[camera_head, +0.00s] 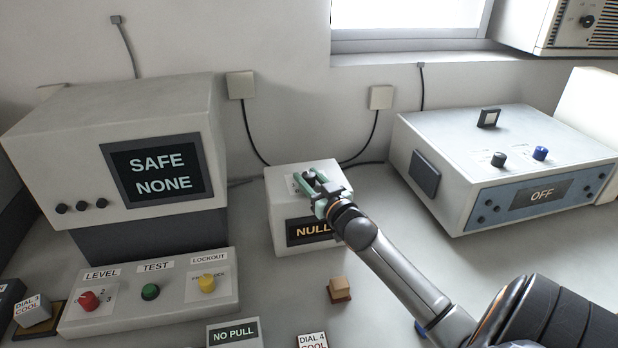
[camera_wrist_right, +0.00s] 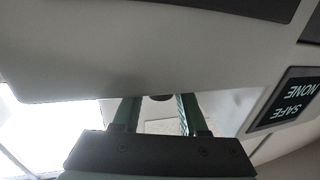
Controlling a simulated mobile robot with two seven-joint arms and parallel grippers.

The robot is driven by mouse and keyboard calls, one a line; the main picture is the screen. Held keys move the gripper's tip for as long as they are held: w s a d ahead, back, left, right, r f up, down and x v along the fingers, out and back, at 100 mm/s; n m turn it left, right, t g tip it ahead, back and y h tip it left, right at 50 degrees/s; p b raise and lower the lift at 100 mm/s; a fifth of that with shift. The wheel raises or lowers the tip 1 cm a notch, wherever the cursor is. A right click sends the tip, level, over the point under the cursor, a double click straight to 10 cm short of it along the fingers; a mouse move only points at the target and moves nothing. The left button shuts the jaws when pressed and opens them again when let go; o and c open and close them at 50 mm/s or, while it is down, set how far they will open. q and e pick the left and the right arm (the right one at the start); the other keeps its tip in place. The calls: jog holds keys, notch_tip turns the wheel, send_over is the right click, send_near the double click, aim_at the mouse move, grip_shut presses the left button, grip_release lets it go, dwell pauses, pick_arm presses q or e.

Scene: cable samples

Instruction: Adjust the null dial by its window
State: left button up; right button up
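The white null box (camera_head: 283,236) stands on the bench in the middle of the head view. Its front window (camera_head: 308,231) shows "NULL" in orange; the window's right end is hidden by my arm. My right gripper (camera_head: 304,181) is over the box top, its two green fingers apart. The fingers also show apart in the right wrist view (camera_wrist_right: 160,110). A small dark round piece (camera_wrist_right: 160,97), perhaps the dial, shows between them with gaps on both sides. The dial cannot be made out in the head view, where the gripper covers part of the box top. My left gripper is out of view.
At left stand a monitor (camera_head: 160,168) reading "SAFE NONE" and a panel (camera_head: 150,315) with red, green and yellow knobs. At right is a box with a display (camera_head: 541,194) reading "OFF". A small tan block (camera_head: 340,287) lies before the null box.

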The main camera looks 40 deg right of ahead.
jog(key=o, duration=0.5)
jog(key=shift+c, duration=0.2)
jog(key=v, duration=1.2)
jog(key=shift+s, duration=0.25)
jog(key=shift+f, duration=0.1)
